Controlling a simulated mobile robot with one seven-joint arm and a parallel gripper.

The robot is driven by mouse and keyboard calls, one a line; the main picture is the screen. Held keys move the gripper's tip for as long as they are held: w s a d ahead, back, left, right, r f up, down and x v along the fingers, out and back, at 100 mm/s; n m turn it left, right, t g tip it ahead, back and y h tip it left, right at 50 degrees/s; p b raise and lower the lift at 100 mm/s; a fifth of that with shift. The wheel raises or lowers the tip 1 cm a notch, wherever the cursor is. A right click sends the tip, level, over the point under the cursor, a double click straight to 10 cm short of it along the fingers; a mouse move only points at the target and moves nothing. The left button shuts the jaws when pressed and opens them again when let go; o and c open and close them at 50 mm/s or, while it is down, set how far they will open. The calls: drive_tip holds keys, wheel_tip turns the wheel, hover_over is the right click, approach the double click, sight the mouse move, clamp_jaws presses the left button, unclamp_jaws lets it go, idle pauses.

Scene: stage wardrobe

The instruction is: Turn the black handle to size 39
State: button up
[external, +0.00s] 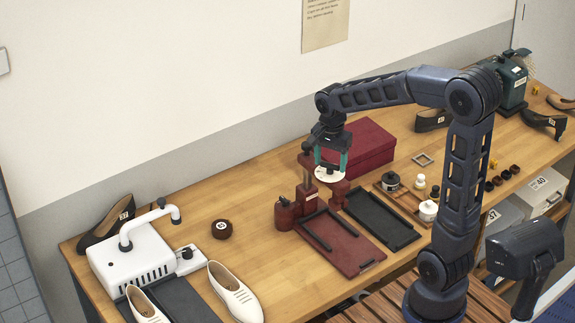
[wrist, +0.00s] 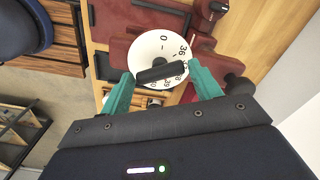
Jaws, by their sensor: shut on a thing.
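The black handle (wrist: 162,72) is a short bar across the middle of a white round dial (wrist: 160,45) in the wrist view. My gripper (wrist: 161,77) has its teal fingers at the two ends of the bar and is shut on it. The dial shows "0" and "36" on its far side; the numbers on the near side are partly hidden by the handle and too small to read surely. In the external view the dial (external: 328,175) sits on a dark red press (external: 307,197), under my gripper (external: 331,163), and the handle is hidden.
A dark red plate (external: 345,246) and a black tray (external: 383,220) lie before the press. A red box (external: 368,143) stands behind it. Jars (external: 428,211) stand to the right. A white machine (external: 137,262) and pale shoes (external: 234,292) are at left.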

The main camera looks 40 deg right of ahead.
idle(0.3)
drive_tip(key=o, duration=1)
wheel_tip(320, 180, up, 11)
drive_tip(key=shift+f, duration=0.1)
drive_tip(key=s+d+f+n+t, duration=0.1)
drive_tip(key=s+d+n+t, duration=0.1)
drive_tip(key=s+n, duration=0.4)
drive_tip(key=s+d+f+n+t, duration=0.2)
drive_tip(key=s+d+n, duration=0.2)
drive_tip(key=s, duration=1.1)
drive_tip(key=n, duration=0.3)
drive_tip(key=shift+f+t, duration=0.3)
